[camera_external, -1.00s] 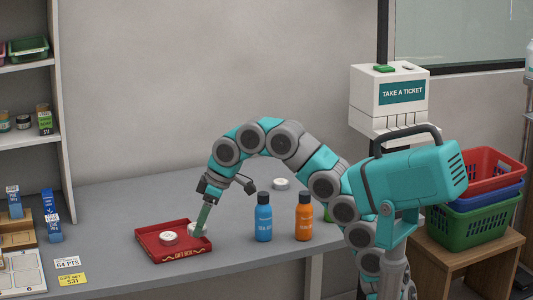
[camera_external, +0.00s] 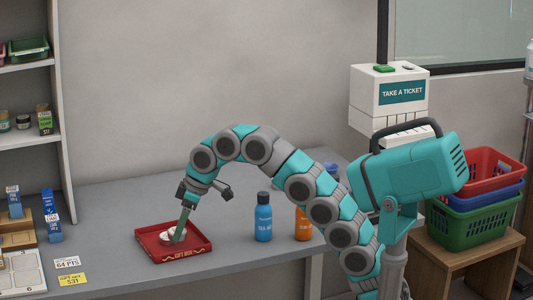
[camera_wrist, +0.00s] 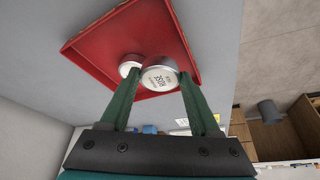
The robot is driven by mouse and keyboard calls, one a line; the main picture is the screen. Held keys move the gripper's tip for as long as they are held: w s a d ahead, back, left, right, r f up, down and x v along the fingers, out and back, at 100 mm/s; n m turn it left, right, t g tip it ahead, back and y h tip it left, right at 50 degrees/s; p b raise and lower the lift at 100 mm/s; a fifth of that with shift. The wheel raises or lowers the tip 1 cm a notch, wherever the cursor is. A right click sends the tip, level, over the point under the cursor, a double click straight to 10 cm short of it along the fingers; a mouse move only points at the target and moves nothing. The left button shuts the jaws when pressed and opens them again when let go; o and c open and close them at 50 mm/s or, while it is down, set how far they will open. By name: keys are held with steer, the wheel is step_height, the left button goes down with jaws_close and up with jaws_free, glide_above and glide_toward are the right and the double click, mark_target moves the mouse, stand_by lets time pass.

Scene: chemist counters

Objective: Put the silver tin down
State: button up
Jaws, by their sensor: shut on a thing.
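The silver tin (camera_wrist: 161,77), its lid marked ROSE, is between the fingers of my gripper (camera_wrist: 158,82) in the wrist view. My gripper is shut on it, over the red gift box tray (camera_wrist: 168,28). A second pale tin (camera_wrist: 130,62) is in the tray, close beside the held one; I cannot tell whether they touch. In the external view my gripper (camera_external: 181,236) reaches down into the tray (camera_external: 203,246), and the two tins overlap there. Whether the held tin rests on the tray floor is unclear.
A blue bottle (camera_external: 263,218) and an orange bottle (camera_external: 302,224) stand right of the tray, the orange one partly behind my arm. Price cards (camera_external: 70,280) lie at the front left. The counter behind the tray is clear.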

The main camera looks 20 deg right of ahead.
steer(key=shift+f, duration=0.75)
steer(key=shift+f, duration=0.1)
steer(key=shift+f, duration=0.35)
steer(key=shift+f+b, duration=0.2)
steer(key=shift+b, duration=0.15)
steer(key=o, duration=1.3)
steer(key=shift+o, duration=0.2)
steer(key=shift+r, duration=0.1)
steer(key=v, duration=0.8)
steer(key=shift+r+p, duration=0.35)
steer(key=shift+p, duration=0.1)
steer(key=shift+w+a, duration=0.1)
